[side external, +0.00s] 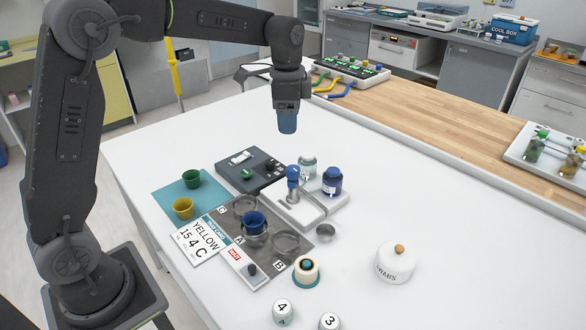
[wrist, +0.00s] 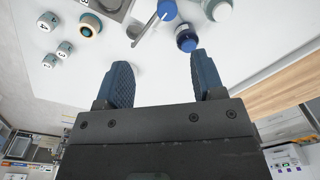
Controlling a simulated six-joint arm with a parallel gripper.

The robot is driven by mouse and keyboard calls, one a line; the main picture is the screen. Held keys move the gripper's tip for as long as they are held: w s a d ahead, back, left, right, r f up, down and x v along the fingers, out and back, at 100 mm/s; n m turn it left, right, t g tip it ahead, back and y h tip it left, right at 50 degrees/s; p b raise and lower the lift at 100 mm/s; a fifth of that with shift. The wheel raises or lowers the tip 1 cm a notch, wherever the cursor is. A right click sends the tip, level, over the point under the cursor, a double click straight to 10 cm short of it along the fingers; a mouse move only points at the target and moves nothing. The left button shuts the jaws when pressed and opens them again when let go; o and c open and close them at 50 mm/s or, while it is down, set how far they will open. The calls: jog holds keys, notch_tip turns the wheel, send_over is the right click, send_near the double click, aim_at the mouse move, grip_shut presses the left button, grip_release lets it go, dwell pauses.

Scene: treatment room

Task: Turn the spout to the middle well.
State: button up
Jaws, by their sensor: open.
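The dispenser's blue-topped post (side external: 292,178) stands on a white base (side external: 340,212); its blue top also shows in the wrist view (wrist: 167,10). A thin metal spout (wrist: 149,30) runs from the post, down and left in the wrist view, towards a small metal bowl (side external: 326,233). A grey plate (side external: 262,262) carries a row of wells marked C, A and B. A blue cup (side external: 254,222) stands at the middle well, A. My gripper (side external: 287,124) is open and empty, high above and behind the post; its blue fingers are apart in the wrist view (wrist: 160,65).
A dark blue jar (side external: 332,181) and a pale jar (side external: 308,166) stand close to the post. A white lidded pot (side external: 395,262) is at right. Green (side external: 191,178) and yellow (side external: 183,208) cups sit on a teal mat. A card (side external: 197,242) reads "YELLOW 15 4 C". The table's right side is largely clear.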

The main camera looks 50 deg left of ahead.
aim_at(293, 168)
jog(key=shift+m, duration=0.4)
jog(key=f, duration=0.5)
jog(key=w+f, duration=0.1)
jog(key=f, duration=0.9)
jog(key=shift+w+a+f, duration=0.15)
jog(key=shift+w+a, duration=0.1)
jog(key=shift+w, duration=0.1)
grip_shut()
